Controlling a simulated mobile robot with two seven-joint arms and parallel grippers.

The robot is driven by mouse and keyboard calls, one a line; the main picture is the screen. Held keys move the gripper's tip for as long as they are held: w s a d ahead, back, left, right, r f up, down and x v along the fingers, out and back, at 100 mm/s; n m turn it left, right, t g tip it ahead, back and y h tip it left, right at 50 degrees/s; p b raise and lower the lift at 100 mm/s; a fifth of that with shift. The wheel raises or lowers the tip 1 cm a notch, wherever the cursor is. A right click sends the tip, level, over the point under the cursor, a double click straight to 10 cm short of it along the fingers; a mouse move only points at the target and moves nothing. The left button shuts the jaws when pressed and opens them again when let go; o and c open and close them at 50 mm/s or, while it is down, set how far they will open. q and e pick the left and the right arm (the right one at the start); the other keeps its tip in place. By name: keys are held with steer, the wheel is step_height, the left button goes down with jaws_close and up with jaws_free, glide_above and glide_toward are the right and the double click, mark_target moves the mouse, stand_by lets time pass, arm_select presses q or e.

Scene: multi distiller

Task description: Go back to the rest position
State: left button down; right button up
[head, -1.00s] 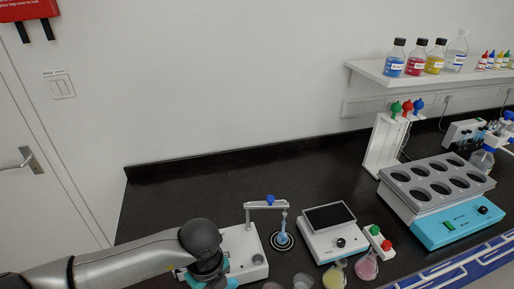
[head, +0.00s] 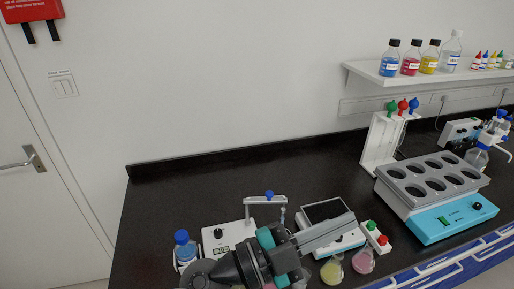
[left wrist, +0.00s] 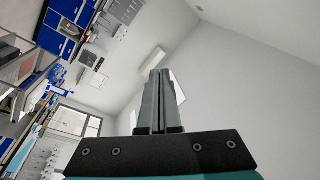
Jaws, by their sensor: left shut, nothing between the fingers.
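My left gripper (head: 345,222) reaches in over the front of the black bench in the head view. Its long grey fingers are shut together with nothing between them and point to the right, covering part of the white balance (head: 325,209). In the left wrist view the closed fingers (left wrist: 160,90) point towards a white wall and ceiling, with no object at the tips. My right gripper is not in view.
A white stirrer (head: 228,236) and a blue-capped bottle (head: 184,249) stand beside my left arm. Yellow (head: 331,270) and pink (head: 363,261) flasks sit close below the gripper. A heating block (head: 435,190) stands right. The back left bench (head: 190,195) is clear.

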arm_select(q)
steer(key=w+a+r+n+t+y, duration=0.1)
steer(key=w+a+n+t+y, duration=0.3)
steer(key=a+n+t+y, duration=0.3)
steer(key=w+a+r+n+t+y, duration=0.1)
steer(key=w+a+n+t+y, duration=0.3)
steer(key=w+a+n+t, duration=0.25)
steer(key=s+a+f+n+g+y, duration=0.5)
steer(key=a+f+n+g+y, duration=0.3)
steer(key=a+f, duration=0.45)
steer(key=s+a+f+g, duration=0.1)
steer(key=s+f+g, duration=0.4)
steer(key=s, duration=0.4)
steer(key=s+a+f+g, duration=0.1)
steer(key=s+f+g, duration=0.3)
steer(key=s+f, duration=0.4)
step_height(320, 180, down, 32)
steer(key=s+b, duration=0.3)
steer(key=b, duration=0.7)
steer(key=s+a+f+g+b, duration=0.1)
steer(key=s+f+b, duration=0.3)
steer(key=s+f, duration=0.3)
steer(key=s+a+f+g+b, duration=0.1)
steer(key=s+f+b, duration=0.4)
steer(key=f, duration=1)
steer(key=s+a+m, duration=0.1)
steer(key=s, duration=0.2)
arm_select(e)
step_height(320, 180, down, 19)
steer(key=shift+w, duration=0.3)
